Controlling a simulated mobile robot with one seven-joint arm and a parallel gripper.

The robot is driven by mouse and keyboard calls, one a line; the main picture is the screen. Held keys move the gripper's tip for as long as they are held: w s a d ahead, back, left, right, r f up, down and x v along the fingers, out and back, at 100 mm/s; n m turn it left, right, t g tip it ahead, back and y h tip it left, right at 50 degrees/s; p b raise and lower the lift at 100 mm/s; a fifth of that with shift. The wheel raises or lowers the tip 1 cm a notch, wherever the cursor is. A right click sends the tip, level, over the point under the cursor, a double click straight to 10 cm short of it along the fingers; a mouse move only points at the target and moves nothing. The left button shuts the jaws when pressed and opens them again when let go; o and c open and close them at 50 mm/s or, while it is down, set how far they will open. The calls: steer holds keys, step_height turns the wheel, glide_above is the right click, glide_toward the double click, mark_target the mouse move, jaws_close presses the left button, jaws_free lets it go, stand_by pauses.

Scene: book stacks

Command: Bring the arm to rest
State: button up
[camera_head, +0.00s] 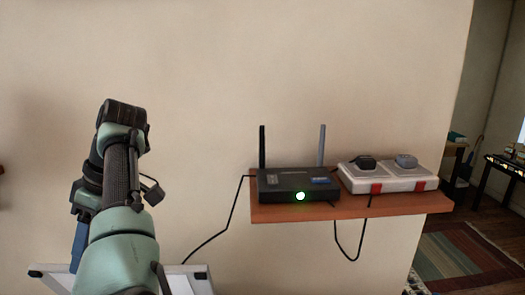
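My green and black arm (122,200) rises from the bottom left of the head view, in front of the beige wall. It reaches up and away, ending in a dark rounded part at the top. The fingers of my gripper cannot be made out, being hidden behind the arm or out of the picture. I cannot tell whether it holds anything.
A wooden shelf (300,212) on the wall bears a black router (285,185) with two antennas and a lit green light. Beside it lies a white power strip (395,184) with two plugs. Black cables hang below. A striped rug (455,255) lies in the right doorway.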

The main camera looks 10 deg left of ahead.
steer(key=w+d+r+m+t+y, duration=0.25)
steer(key=w+m+t+y, duration=0.2)
steer(key=w+t, duration=0.55)
steer(key=w+d+r+m+t+b, duration=0.2)
steer(key=w+d+r+m+t, duration=0.35)
steer(key=d+r, duration=0.45)
steer(key=s+d+r+m+t+h, duration=0.2)
steer(key=s+d+r+m+t, duration=0.25)
steer(key=d+r+t, duration=0.6)
steer(key=s+d+r+m+t+h, duration=0.2)
steer(key=s+d+r+m+h, duration=0.1)
steer(key=s+d, duration=0.4)
steer(key=s+d+r+m+t+h, duration=0.2)
steer(key=s+d+r+m+h, duration=0.1)
steer(key=s+d, duration=0.4)
steer(key=s, duration=0.3)
steer(key=shift+d+r+t+b, duration=0.15)
steer(key=shift+r+t+b, duration=0.15)
steer(key=shift+b, duration=0.05)
steer(key=shift+s, duration=0.15)
